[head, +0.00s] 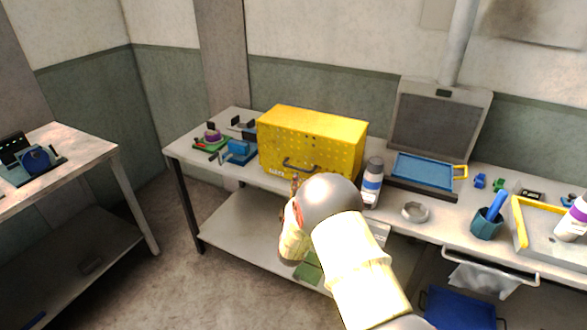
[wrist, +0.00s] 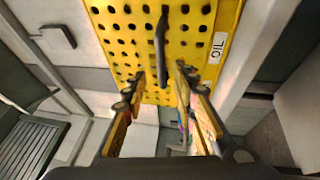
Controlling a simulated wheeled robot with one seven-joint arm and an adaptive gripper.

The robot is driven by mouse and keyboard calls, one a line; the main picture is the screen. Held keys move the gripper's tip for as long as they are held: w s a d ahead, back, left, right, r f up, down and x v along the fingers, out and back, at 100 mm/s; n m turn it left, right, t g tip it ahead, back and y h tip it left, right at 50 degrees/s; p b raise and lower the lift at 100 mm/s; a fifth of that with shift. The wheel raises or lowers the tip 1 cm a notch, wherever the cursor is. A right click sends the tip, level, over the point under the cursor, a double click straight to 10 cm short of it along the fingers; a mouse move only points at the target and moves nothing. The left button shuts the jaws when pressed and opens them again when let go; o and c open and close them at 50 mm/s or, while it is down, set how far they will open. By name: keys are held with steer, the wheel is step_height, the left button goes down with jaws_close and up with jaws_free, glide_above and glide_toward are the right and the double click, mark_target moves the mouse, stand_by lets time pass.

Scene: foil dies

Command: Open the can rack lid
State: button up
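The can rack is a yellow perforated box (head: 318,132) on the bench, left of the middle in the head view. It looks closed. A dark bar handle (head: 301,166) is low on its front face. In the wrist view the perforated yellow front (wrist: 200,22) fills the top middle. The handle (wrist: 162,48) shows there just ahead of and roughly between the fingertips. My gripper (wrist: 160,80) is open, its two fingers apart with nothing between them, facing the front. In the head view my arm hides most of the gripper, and only a fingertip (head: 295,182) shows below the handle.
A white and blue bottle (head: 372,184) stands close right of the box. A blue tray (head: 424,172), a grey ring (head: 415,212) and a blue-green cup (head: 487,223) are further right. Small coloured fixtures (head: 238,150) sit left of the box.

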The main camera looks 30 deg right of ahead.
mark_target(297, 169)
steer(key=b+x, duration=0.2)
steer(key=x, duration=0.5)
steer(key=shift+w+d, duration=0.2)
steer(key=shift+w, duration=0.15)
steer(key=shift+c, duration=1.3)
steer(key=c, duration=0.4)
jaws_close()
